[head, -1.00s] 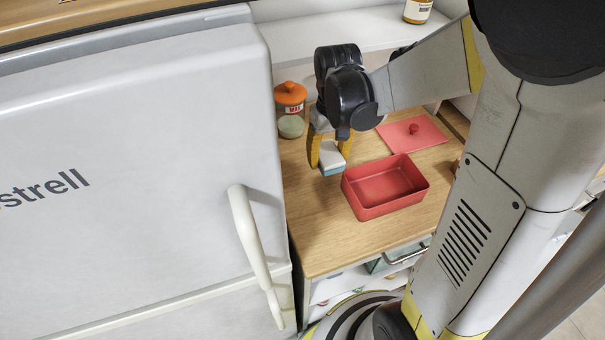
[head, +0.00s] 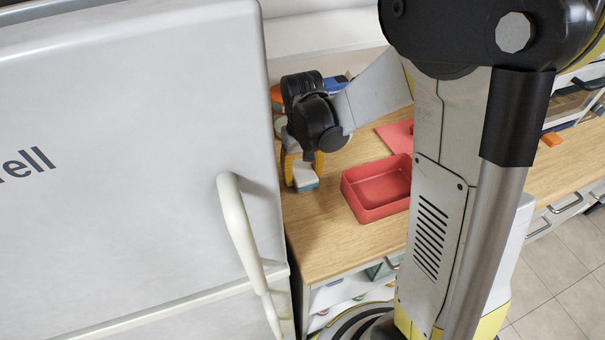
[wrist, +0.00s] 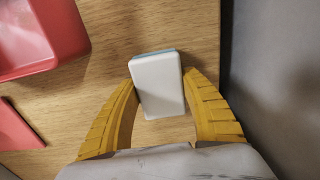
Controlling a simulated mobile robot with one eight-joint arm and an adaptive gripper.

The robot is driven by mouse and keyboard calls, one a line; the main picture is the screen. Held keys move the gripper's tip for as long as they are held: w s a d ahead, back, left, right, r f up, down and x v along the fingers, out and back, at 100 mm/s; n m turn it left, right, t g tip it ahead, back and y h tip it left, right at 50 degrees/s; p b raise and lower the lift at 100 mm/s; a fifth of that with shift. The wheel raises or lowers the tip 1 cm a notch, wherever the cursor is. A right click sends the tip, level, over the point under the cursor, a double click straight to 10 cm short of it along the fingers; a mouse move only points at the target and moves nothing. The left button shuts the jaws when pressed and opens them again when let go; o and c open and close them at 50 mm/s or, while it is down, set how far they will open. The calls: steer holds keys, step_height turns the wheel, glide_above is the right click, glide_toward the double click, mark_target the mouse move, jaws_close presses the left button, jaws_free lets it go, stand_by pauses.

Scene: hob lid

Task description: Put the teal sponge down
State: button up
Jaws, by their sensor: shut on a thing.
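The sponge (head: 305,177) has a white upper face and a teal layer underneath. My gripper (head: 303,170) points down, with its yellow fingers on either side of the sponge. In the wrist view the sponge (wrist: 158,84) sits between the fingertips of my gripper (wrist: 160,85), which is shut on it. The sponge is over bare wooden worktop, left of the red box in the head view. I cannot tell whether its underside touches the wood.
The open, empty red box (head: 378,188) stands right of the sponge. Its red lid (head: 394,135) lies behind it. The white fridge (head: 140,150) rises close on the left. The worktop (head: 325,235) in front is clear.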

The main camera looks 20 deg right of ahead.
mark_target(303, 171)
steer(key=o, duration=1.2)
steer(key=shift+f, duration=0.15)
step_height(303, 171, up, 12)
steer(key=p, duration=0.4)
steer(key=shift+f, duration=0.25)
steer(key=s+r+t, duration=0.2)
steer(key=s+r, duration=0.1)
steer(key=s, duration=0.1)
steer(key=s+r+t, duration=0.2)
steer(key=s+r, duration=0.1)
steer(key=s, duration=0.1)
steer(key=s+r+t, duration=0.2)
steer(key=s+t, duration=0.1)
steer(key=s, duration=0.1)
steer(key=shift+s+r, duration=0.35)
steer(key=shift+r, duration=0.05)
steer(key=shift+f, duration=0.1)
